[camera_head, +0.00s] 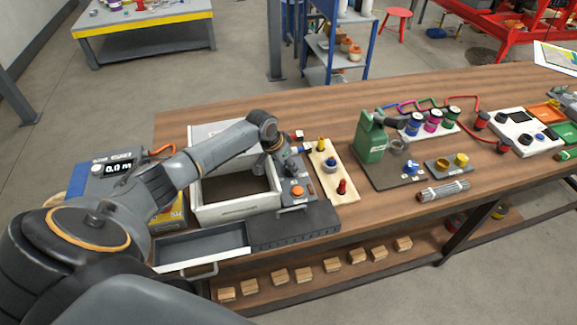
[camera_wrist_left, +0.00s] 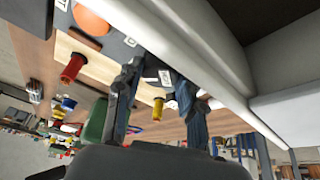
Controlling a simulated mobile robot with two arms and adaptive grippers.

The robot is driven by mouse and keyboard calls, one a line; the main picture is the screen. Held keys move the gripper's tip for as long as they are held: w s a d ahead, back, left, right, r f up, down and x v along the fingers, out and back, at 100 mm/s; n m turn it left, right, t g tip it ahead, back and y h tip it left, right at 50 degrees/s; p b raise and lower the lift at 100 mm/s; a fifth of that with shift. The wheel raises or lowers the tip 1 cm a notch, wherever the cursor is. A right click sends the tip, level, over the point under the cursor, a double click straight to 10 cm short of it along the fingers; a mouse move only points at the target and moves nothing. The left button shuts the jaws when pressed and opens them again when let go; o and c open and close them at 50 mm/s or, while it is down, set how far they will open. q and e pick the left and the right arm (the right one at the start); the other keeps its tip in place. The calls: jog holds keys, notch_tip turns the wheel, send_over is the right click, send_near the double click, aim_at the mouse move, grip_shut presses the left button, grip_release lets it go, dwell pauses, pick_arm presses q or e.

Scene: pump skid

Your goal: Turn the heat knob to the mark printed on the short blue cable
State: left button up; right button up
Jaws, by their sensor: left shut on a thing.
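My left gripper (camera_head: 287,152) is over the right rear side of the white open box, beside the dark grey panel. In the left wrist view its two fingers (camera_wrist_left: 160,85) point away, with a small white piece bearing dark print (camera_wrist_left: 165,77) between them. A short blue and white piece (camera_head: 303,150) shows at the fingertips in the head view; it looks like the short blue cable, mostly hidden, and its mark is unreadable. An orange round knob (camera_head: 297,191), possibly the heat knob, sits on the panel and also shows in the left wrist view (camera_wrist_left: 90,16). My right gripper is out of view.
The white box (camera_head: 235,208) and a grey drawer tray (camera_head: 203,245) are near the front edge. A pale board (camera_head: 346,190) with yellow, blue and red fittings stands right of the panel. A green pump (camera_head: 371,138) is beyond; bare wood lies behind.

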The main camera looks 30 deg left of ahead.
pick_arm(q)
jog(key=m+b, duration=0.1)
jog(key=m+h+b, duration=0.1)
jog(key=m+b, duration=0.1)
jog(key=m+g+b, duration=0.1)
jog(key=m, duration=0.1)
jog(key=shift+w+a+f+h+b, duration=0.1)
jog(key=shift+w+f+h+b, duration=0.15)
jog(key=shift+h+b, duration=0.15)
jog(key=m+g+b, duration=0.1)
jog(key=m+b, duration=0.2)
jog(key=shift+m+h, duration=0.4)
jog(key=shift+a+r+m+g+b, duration=0.15)
jog(key=shift+m+g+b, duration=0.25)
jog(key=shift+m+b, duration=0.25)
jog(key=o, duration=1.2)
jog(key=shift+c, duration=0.2)
jog(key=shift+r, duration=0.1)
